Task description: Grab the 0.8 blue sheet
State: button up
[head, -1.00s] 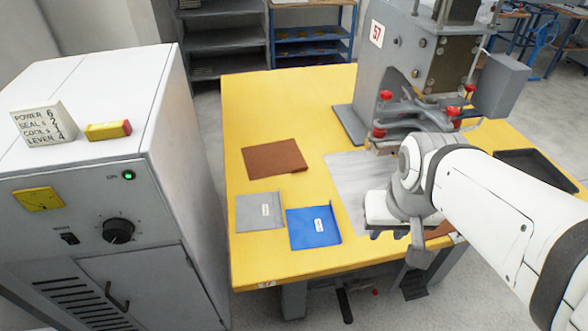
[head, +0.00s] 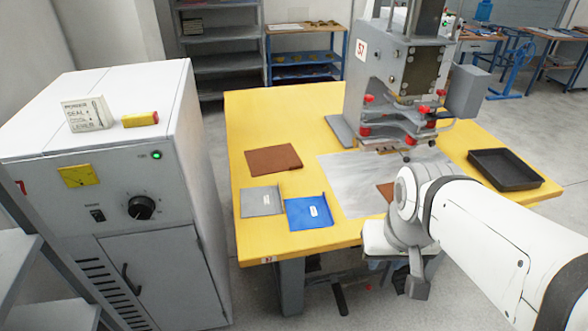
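The blue sheet (head: 308,212) lies flat on the yellow table near its front edge, with a small white label on it. The label's text is too small to read. A grey sheet (head: 261,202) with a similar label lies directly to its left. My gripper (head: 417,285) hangs at the table's front edge, to the right of the blue sheet and apart from it. My arm's wrist hides most of the gripper, so its fingers cannot be made out.
A brown sheet (head: 273,160) lies behind the labelled sheets. The welding machine (head: 400,85) stands at the table's back, with a pale sheet (head: 345,180) before it. A black tray (head: 505,170) sits at right. A white-topped cabinet (head: 130,180) stands left of the yellow table (head: 300,112).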

aim_at(309, 212)
jog(key=z, duration=0.15)
jog(key=i, duration=0.95)
jog(key=u, duration=0.2)
jog(key=k, duration=0.85)
jog(key=z, duration=0.2)
jog(key=i, duration=0.85)
jog(key=u, duration=0.1)
